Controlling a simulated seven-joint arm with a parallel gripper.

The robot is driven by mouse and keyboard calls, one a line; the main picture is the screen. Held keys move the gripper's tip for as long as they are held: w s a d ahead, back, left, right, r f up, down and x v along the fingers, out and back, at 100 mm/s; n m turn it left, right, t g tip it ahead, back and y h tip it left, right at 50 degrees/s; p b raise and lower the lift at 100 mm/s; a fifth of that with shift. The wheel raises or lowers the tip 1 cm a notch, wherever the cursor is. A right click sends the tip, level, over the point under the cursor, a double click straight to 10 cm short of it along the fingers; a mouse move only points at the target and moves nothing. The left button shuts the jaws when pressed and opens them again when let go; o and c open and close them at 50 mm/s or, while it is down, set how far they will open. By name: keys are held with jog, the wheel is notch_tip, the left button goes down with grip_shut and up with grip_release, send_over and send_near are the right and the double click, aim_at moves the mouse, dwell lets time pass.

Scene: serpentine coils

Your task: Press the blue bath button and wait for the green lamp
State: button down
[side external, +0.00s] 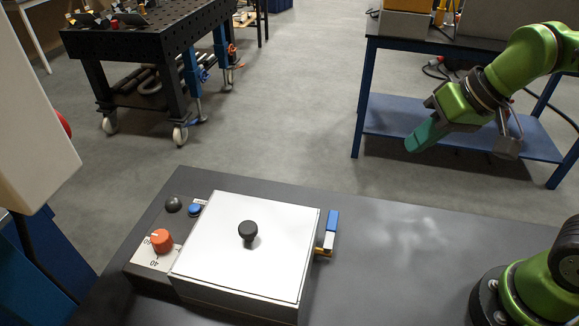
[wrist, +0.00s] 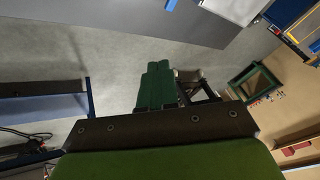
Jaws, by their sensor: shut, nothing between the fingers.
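The bath is a grey box with a white lid (side external: 255,240) and a black lid knob (side external: 248,231). On its left panel sit a small blue button (side external: 195,209), a dark domed lamp (side external: 173,204) that shows no green light, and an orange dial (side external: 162,240). My gripper (side external: 412,146) is shut and empty, high at the right, well apart from the bath and the button. Its teal fingers (wrist: 157,68) are together in the wrist view. The button cannot be made out in the wrist view.
A blue and white piece (side external: 331,230) stands at the lid's right edge. The dark tabletop (side external: 400,250) to its right is bare. A blue-framed bench (side external: 385,115) and a black perforated table (side external: 150,35) stand behind. In the wrist view a green-framed box (wrist: 233,88) shows at right.

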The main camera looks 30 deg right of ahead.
jog(key=w+a+n+g, duration=0.2)
jog(key=w+a+n, duration=0.1)
jog(key=w+a, duration=0.4)
jog(key=n+g, duration=0.1)
jog(key=n, duration=0.7)
send_over(193, 207)
jog(key=s+d, duration=0.3)
notch_tip(193, 207, down, 2)
jog(key=shift+w, duration=0.1)
jog(key=shift+a+f, duration=0.1)
jog(key=shift+f, duration=0.1)
jog(key=x, duration=0.8)
jog(key=d+x, duration=0.1)
jog(key=x, duration=0.3)
jog(key=shift+a+f, duration=0.1)
jog(key=shift+f, duration=0.85)
